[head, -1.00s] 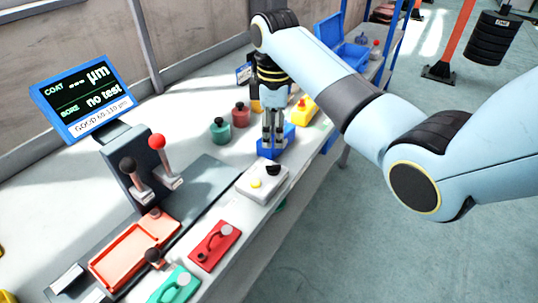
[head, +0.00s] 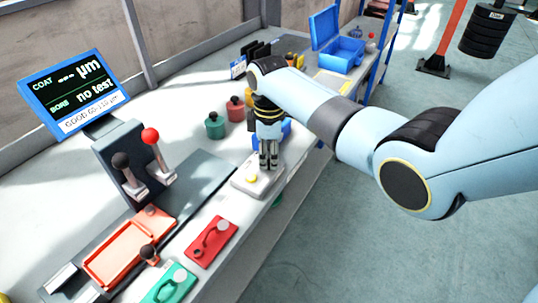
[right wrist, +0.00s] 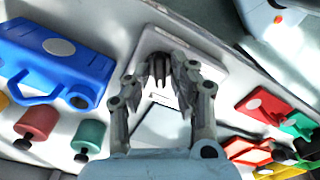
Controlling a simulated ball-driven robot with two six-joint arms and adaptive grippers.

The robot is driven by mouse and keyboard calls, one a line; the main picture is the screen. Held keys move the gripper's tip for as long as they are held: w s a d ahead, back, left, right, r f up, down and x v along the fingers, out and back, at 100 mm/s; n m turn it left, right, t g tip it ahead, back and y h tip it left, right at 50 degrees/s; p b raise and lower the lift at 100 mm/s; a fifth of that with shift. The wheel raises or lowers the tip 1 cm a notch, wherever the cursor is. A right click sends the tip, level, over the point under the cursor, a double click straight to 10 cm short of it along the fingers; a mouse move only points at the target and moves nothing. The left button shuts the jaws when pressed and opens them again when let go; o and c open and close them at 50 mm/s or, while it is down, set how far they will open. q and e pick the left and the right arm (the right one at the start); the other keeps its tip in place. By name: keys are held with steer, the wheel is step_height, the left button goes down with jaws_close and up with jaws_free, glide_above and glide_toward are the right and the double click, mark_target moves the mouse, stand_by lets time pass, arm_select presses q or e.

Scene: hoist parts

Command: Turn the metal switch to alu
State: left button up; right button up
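In the right wrist view the pale box (right wrist: 205,68) lies below the fingers, and a dark knob-like shape (right wrist: 160,68) shows between the open fingertips (right wrist: 163,74). I cannot tell whether they touch it. No "alu" marking is readable. My left gripper is not in view.
A blue block (head: 285,130) stands just behind my right gripper, with red (head: 236,110) and green (head: 215,127) knobbed pots to its left. A red plate (head: 212,242), a green plate (head: 168,286), an orange tray (head: 128,252) and a two-lever stand (head: 122,150) are nearer.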

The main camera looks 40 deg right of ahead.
jaws_close()
steer(key=shift+r+m+p, duration=0.15)
steer(key=shift+m+p, duration=0.9)
steer(key=shift+m, duration=0.05)
steer(key=m+p, duration=0.2)
steer(key=shift+m, duration=0.3)
steer(key=m+p, duration=0.1)
steer(key=m, duration=0.2)
steer(key=shift+p, duration=0.3)
steer(key=shift+m+p, duration=0.65)
steer(key=shift+m, duration=1.45)
steer(key=shift+o, duration=1.7)
jaws_free()
